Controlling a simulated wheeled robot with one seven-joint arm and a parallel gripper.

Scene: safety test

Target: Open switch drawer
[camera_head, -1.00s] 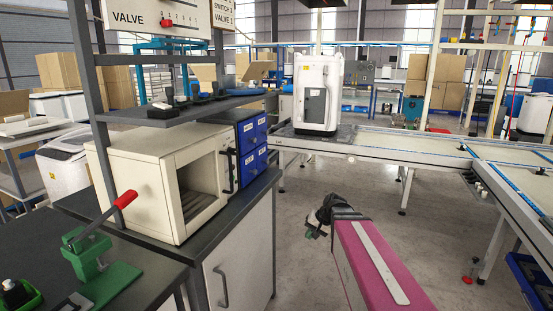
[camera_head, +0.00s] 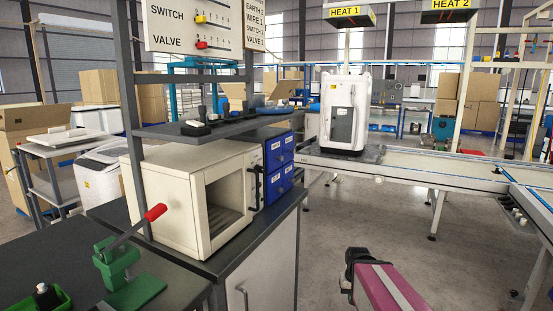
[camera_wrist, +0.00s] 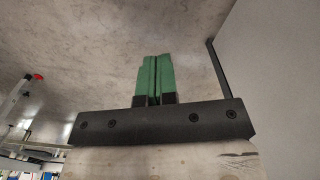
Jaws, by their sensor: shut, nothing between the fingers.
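Blue drawers (camera_head: 278,150) with small white labels stand stacked on the dark bench, right of a cream oven-like box. Their labels are too small to read, so I cannot tell which is the switch drawer. The drawer fronts look closed. My gripper shows in the wrist view (camera_wrist: 155,78), its green fingers together with nothing between them. In the head view my pink arm reaches in from the bottom right, well to the right of and below the drawers. The fingers are not clear there, and no drawer shows in the wrist view.
The cream box (camera_head: 185,190) has an open front and a dark handle beside the drawers. A green lever press (camera_head: 125,265) with a red grip stands front left. A shelf (camera_head: 215,127) overhangs the box. A conveyor (camera_head: 430,170) runs at right, with open floor before it.

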